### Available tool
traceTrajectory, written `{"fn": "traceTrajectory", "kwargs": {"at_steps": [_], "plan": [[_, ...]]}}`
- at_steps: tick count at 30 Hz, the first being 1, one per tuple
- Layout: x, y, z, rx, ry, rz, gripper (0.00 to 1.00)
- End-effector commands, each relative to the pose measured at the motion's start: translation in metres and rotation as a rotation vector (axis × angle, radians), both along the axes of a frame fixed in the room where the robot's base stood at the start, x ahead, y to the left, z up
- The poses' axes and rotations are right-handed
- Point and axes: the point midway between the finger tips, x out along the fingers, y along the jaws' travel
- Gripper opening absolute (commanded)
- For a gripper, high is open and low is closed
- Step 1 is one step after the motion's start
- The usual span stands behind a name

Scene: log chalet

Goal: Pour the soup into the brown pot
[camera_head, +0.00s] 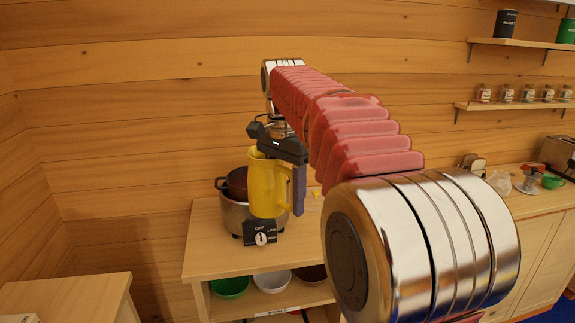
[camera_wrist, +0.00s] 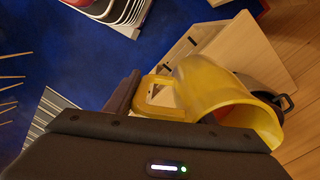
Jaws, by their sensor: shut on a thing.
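A yellow jug (camera_head: 264,186) hangs in my gripper (camera_head: 297,188) in front of the cooker in the head view. The gripper is shut on the jug's handle side, and the jug looks close to upright. In the wrist view the jug (camera_wrist: 205,88) shows its open mouth, with orange-red soup (camera_wrist: 268,130) inside. The brown pot (camera_head: 237,180) sits in a steel cooker (camera_head: 232,216) behind and left of the jug, which hides much of both. In the wrist view a dark rim and black handle (camera_wrist: 286,102) show beyond the jug.
The cooker stands on a wooden cabinet (camera_head: 204,254) against the log wall. Green and white bowls (camera_head: 271,281) sit on the shelf below. A counter (camera_head: 528,205) with a toaster (camera_head: 559,155) is at right, under wall shelves (camera_head: 515,104). Another wooden top (camera_head: 60,296) is at lower left.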

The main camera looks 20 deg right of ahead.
Motion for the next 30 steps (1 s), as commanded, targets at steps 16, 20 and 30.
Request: {"fn": "traceTrajectory", "kwargs": {"at_steps": [16,20,30], "plan": [[0.099,0.054,-0.088,-0.001,0.004,0.721,0.00],[0.115,0.073,-0.114,-0.003,0.001,0.828,0.00],[0.125,0.088,-0.134,-0.004,-0.002,0.896,0.00]]}}
